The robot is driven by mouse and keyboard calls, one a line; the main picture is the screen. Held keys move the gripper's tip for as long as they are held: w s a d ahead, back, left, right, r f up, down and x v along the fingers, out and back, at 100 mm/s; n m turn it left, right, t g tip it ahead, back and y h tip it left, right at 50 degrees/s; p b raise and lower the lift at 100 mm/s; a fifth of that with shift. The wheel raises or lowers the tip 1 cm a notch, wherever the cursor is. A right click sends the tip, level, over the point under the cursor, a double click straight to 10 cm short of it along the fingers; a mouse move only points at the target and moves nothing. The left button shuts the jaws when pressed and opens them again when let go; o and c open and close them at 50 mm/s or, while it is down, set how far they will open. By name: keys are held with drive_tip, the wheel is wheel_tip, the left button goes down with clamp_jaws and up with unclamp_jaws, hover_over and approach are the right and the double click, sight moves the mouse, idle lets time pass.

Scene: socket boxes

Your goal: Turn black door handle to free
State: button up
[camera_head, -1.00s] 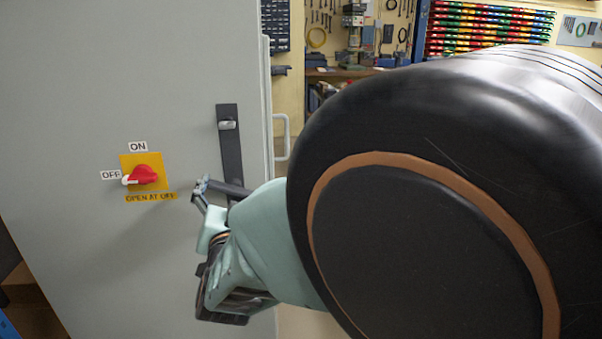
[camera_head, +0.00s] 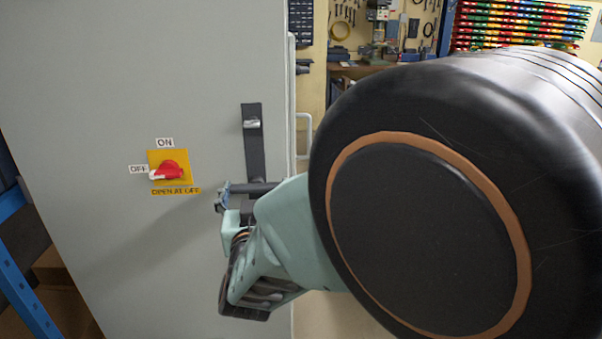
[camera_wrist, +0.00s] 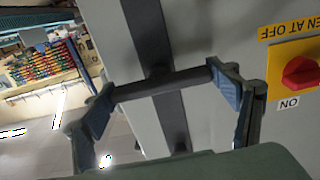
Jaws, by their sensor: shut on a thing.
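The black door handle (camera_head: 258,187) is a bar on a black vertical plate (camera_head: 254,155) on the grey cabinet door (camera_head: 80,130). The bar lies about level across the plate in the head view. In the wrist view the handle (camera_wrist: 165,84) spans between the two blue-grey fingertips, one at each end. My gripper (camera_wrist: 164,86) is shut on the handle. In the head view only one finger of my gripper (camera_head: 226,197) shows clearly, at the bar's left end; my arm hides the other side.
A red rotary switch (camera_head: 168,170) on a yellow plate sits left of the handle, its white tip toward OFF. A pale pull handle (camera_head: 304,136) stands beyond the door's right edge. A blue frame (camera_head: 25,290) is at lower left. A workbench and coloured bins are behind.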

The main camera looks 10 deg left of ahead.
drive_tip(key=o, duration=1.2)
drive_tip(key=shift+c, duration=0.2)
drive_tip(key=v, duration=1.2)
drive_tip(key=shift+r, duration=0.1)
